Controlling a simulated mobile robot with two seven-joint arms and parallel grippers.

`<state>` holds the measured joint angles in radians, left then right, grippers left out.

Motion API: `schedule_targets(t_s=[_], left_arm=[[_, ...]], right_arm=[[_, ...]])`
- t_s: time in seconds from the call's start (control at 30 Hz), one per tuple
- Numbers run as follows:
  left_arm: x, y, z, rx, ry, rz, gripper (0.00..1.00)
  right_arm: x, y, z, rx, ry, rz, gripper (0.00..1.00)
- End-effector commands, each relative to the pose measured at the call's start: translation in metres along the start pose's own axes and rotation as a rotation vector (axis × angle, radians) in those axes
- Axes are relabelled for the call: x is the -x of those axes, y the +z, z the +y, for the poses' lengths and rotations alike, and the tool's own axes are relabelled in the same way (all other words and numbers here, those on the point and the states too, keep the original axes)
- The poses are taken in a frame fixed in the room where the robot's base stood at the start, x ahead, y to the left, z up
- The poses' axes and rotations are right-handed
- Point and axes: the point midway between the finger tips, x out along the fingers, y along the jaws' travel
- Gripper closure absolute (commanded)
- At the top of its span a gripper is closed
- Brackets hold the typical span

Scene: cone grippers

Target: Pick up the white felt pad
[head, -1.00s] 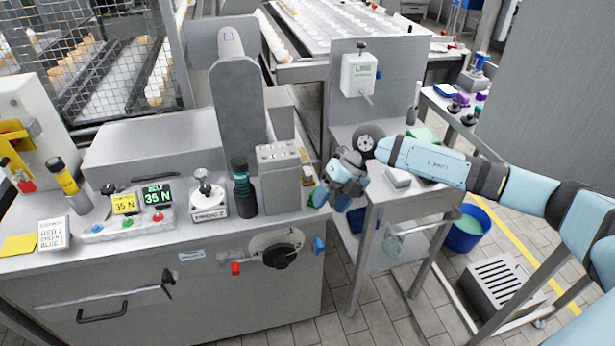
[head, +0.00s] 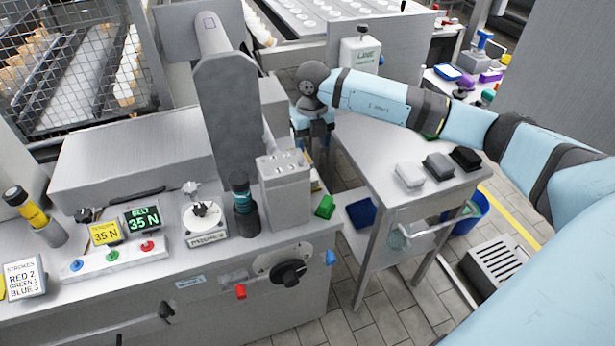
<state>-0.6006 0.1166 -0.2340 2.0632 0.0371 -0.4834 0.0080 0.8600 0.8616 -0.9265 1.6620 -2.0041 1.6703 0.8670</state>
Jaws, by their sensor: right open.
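The white felt pad (head: 409,177) is most likely the pale one at the left of a row of three pads on the grey side table (head: 372,150). A dark grey pad (head: 438,166) and a black pad (head: 465,159) lie to its right. My right gripper (head: 318,140) points down at the table's far left side, beside the machine bench. It is open, apart from the pads, and nothing shows between its fingers, though the tips are hard to make out. My left gripper is out of view.
A blue tray (head: 361,213) is on the side table's lower shelf. A white dispenser (head: 361,52) hangs on a panel behind. The tabletop left of the pads is clear.

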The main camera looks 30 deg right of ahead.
Motion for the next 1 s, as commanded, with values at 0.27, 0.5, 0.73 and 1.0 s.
schedule_targets(t_s=[0.27, 0.5, 0.73, 1.0], left_arm=[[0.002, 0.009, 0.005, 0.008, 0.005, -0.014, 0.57], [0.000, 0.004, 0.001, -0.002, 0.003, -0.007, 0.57], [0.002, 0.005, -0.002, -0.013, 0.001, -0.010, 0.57], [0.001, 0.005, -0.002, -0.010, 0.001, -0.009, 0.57]], right_arm=[[-0.052, -0.001, 0.000, -0.001, 0.001, 0.001, 0.45], [-0.066, -0.001, 0.001, 0.001, 0.002, -0.001, 0.45], [-0.095, -0.007, 0.004, 0.000, 0.001, 0.003, 0.45], [-0.115, -0.006, 0.004, 0.000, 0.001, -0.001, 0.45]])
